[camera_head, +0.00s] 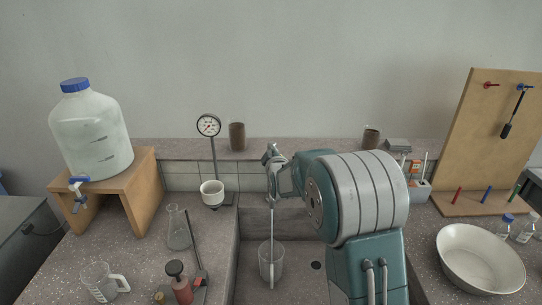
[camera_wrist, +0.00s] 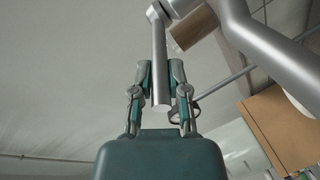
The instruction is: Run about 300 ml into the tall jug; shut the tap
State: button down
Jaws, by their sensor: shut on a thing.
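The tall jug (camera_head: 278,262), a clear vessel, stands upright in the sink. A thin pale vertical streak (camera_head: 272,225) runs down into it from below the tap and looks like running water; I cannot read the level inside. My gripper (camera_head: 273,158) is at the tap above the sink. In the wrist view my gripper (camera_wrist: 160,70) has its two fingers on either side of the grey tap lever (camera_wrist: 160,85) and is shut on it. The tap's curved metal pipe (camera_wrist: 262,50) shows at right there. My arm hides part of the tap and sink in the head view.
A large bottle (camera_head: 92,135) with its own blue tap stands on a wooden stand (camera_head: 145,185) at left. A measuring jug (camera_head: 100,283), a flask (camera_head: 178,232) and a dial gauge (camera_head: 208,126) are left of the sink. A white basin (camera_head: 480,262) and pegboard (camera_head: 490,140) are right.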

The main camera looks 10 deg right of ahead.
jog(key=shift+f, duration=0.1)
jog(key=c, duration=0.6)
grip_release()
jog(key=shift+c, duration=0.2)
jog(key=s+r, duration=0.1)
jog(key=s, duration=1)
jog(key=shift+s+r, duration=0.25)
jog(key=shift+s, duration=0.15)
jog(key=shift+a, duration=0.1)
